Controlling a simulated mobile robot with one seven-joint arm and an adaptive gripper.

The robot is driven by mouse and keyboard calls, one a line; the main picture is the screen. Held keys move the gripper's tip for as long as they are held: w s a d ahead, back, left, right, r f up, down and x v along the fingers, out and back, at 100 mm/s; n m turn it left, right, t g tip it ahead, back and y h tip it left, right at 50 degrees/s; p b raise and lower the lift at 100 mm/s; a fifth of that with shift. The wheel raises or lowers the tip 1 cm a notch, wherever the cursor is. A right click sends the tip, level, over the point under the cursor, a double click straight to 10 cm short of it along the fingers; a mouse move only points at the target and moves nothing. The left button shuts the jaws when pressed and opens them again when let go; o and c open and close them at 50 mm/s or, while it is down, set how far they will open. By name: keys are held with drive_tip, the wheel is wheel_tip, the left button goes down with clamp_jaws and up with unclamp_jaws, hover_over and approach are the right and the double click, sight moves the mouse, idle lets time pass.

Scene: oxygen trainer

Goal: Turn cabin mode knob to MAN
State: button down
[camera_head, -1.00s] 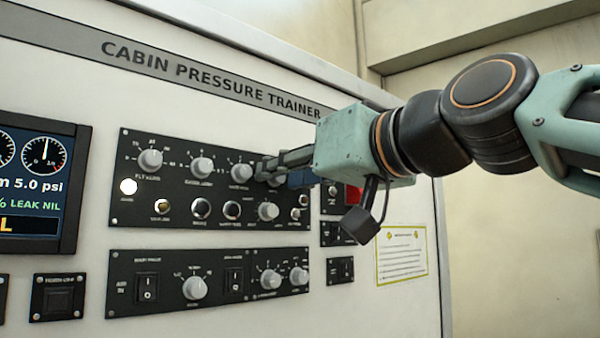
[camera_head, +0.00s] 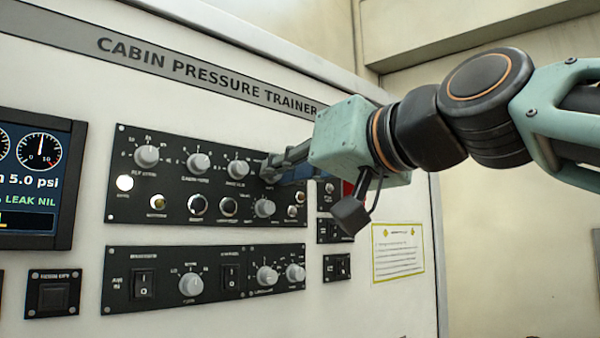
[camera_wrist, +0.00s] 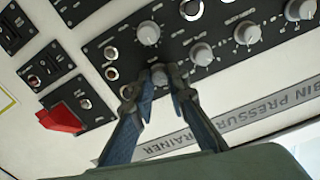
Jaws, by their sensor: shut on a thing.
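My gripper (camera_head: 273,170) is at the right end of the upper row of knobs on the upper black panel (camera_head: 120,210). In the wrist view my gripper (camera_wrist: 160,82) has its two fingers closed on either side of a small grey round knob (camera_wrist: 159,74). In the head view the fingers hide this knob. Its label and pointer cannot be read, so I cannot tell its setting or confirm that it is the cabin mode knob.
Three grey knobs stand left of my gripper, the nearest (camera_head: 238,169) close by. A lower grey knob (camera_head: 264,208) sits below it. A red guarded switch (camera_wrist: 62,118) is nearby. The lower panel (camera_head: 120,300) and screen (camera_head: 30,190) are clear of the arm.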

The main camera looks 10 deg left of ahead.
drive_tip(key=shift+d+m+g+p, duration=0.15)
drive_tip(key=shift+m+p, duration=0.6)
drive_tip(key=shift+m, duration=3.75)
drive_tip(key=shift+a+m+g+p, duration=0.15)
drive_tip(key=shift+m+p, duration=0.55)
drive_tip(key=shift+m, duration=3.8)
drive_tip(key=c, duration=1.9)
unclamp_jaws()
drive_tip(key=shift+d, duration=0.1)
drive_tip(key=v, duration=1.2)
